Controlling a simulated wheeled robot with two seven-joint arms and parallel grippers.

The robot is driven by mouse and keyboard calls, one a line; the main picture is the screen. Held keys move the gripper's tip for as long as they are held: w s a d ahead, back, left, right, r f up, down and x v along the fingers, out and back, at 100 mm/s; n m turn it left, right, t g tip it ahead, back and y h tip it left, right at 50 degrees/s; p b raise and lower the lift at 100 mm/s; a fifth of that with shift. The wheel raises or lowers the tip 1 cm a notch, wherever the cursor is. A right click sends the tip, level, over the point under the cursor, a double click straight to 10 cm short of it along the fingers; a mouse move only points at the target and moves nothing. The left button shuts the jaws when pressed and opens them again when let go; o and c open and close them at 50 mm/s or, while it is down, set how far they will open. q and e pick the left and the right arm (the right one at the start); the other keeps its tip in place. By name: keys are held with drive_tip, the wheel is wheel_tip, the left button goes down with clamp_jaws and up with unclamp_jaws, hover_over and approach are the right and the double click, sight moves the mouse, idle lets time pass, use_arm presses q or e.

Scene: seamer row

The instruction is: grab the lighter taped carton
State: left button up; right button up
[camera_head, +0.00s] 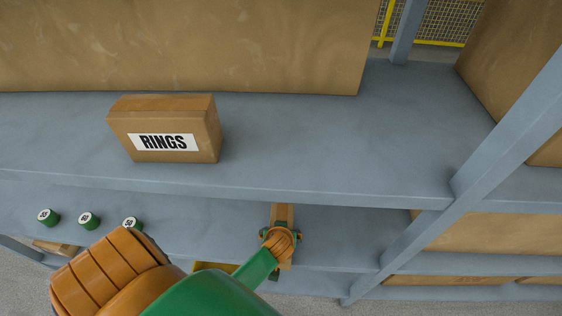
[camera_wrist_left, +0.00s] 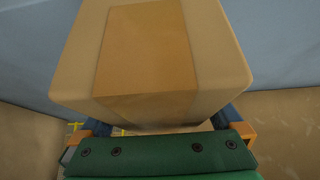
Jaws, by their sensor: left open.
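A taped carton (camera_wrist_left: 208,60), light tan with a wide darker brown tape strip, fills the middle of the left wrist view. In the head view a narrow brown carton (camera_head: 283,212) shows on the lower shelf, partly hidden behind my left wrist. My left gripper (camera_head: 280,240) is at this carton, its jaws open. In the left wrist view one finger shows at each side of the carton's near end; I cannot tell whether they touch it. My right gripper is not in view.
A carton labelled RINGS (camera_head: 165,142) stands on the upper shelf (camera_head: 300,150), whose front edge is above my left gripper. Green spools (camera_head: 88,220) stand on the lower shelf to the left. A grey upright (camera_head: 465,195) is to the right. Large cardboard boxes (camera_head: 200,45) stand behind.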

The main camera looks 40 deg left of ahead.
use_arm(q)
drive_tip(key=shift+w+a+f, duration=0.1)
drive_tip(key=shift+w+f, duration=0.05)
drive_tip(key=shift+f, duration=0.1)
drive_tip(key=shift+r, duration=0.1)
drive_tip(key=c, duration=0.4)
clamp_jaws()
drive_tip(key=shift+r, duration=0.1)
